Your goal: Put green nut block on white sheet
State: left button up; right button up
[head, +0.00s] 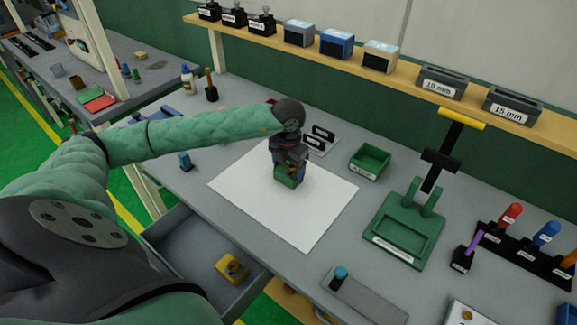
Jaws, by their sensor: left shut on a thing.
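The white sheet (314,224) lies flat on the grey workbench in the middle of the head view. My left arm reaches in from the left, and my left gripper (288,169) points down over the sheet. It is shut on the green nut block (286,179). The block appears at or just above the sheet's surface; I cannot tell whether it touches. The gripper hides the top of the block. My right gripper is not in view.
A green tray (371,161) and a green press (403,224) stand right of the sheet. An open drawer (190,252) below the bench's front edge holds a yellow block (232,268). Coloured-handled tools stand in a black rack (524,252) at the right.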

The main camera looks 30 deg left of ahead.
pick_arm(q)
jog(key=shift+f, duration=0.2)
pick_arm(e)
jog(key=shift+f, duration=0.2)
pick_arm(q)
jog(key=shift+f, duration=0.1)
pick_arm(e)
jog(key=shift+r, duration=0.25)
pick_arm(q)
jog(key=o, duration=1.1)
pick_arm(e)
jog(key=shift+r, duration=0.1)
pick_arm(q)
jog(key=shift+r, duration=0.35)
notch_tip(320, 180, up, 12)
jog(key=b, duration=0.4)
jog(key=shift+f+b, duration=0.25)
jog(key=shift+b, duration=0.05)
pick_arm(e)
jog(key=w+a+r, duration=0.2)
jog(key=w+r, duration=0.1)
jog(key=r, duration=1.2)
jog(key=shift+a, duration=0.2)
